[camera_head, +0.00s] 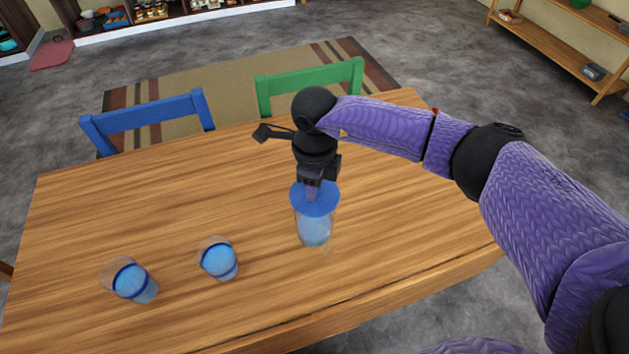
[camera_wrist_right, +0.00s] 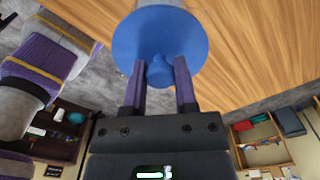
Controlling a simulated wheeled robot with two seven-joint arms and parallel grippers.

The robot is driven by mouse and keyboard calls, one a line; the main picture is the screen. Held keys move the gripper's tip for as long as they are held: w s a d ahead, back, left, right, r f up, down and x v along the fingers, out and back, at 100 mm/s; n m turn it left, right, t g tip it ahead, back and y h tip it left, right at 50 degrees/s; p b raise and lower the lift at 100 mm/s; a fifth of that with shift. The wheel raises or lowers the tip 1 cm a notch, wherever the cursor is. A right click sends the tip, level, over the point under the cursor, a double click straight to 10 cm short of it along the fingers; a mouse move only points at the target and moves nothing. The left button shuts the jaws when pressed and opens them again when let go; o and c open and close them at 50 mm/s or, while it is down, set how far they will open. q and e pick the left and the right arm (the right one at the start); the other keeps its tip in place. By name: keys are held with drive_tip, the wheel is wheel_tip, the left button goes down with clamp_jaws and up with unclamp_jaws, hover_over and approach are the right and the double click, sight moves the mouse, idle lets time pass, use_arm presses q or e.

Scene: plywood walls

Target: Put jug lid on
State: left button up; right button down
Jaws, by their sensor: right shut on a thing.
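The jug (camera_head: 314,230) is clear with blue liquid and stands upright on the wooden table in the head view. The blue round lid (camera_head: 316,205) is at the jug's mouth; I cannot tell whether it is fully seated. My right gripper (camera_head: 311,193) points down over the jug and is shut on the lid's knob. In the right wrist view the blue lid (camera_wrist_right: 150,45) fills the top middle, with its knob between the fingertips of my right gripper (camera_wrist_right: 160,72). The lid hides most of the jug there. My left gripper is not in view.
Two glasses of blue liquid stand on the table (camera_head: 150,215), one at the left (camera_head: 132,281) and one nearer the jug (camera_head: 218,259). A blue chair (camera_head: 150,115) and a green chair (camera_head: 310,80) stand behind the table. The table's middle left is clear.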

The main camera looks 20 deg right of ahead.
drive_tip(key=shift+f, duration=0.15)
drive_tip(key=shift+c, duration=1.6)
unclamp_jaws()
wheel_tip(320, 180, up, 10)
drive_tip(key=shift+p, duration=0.8)
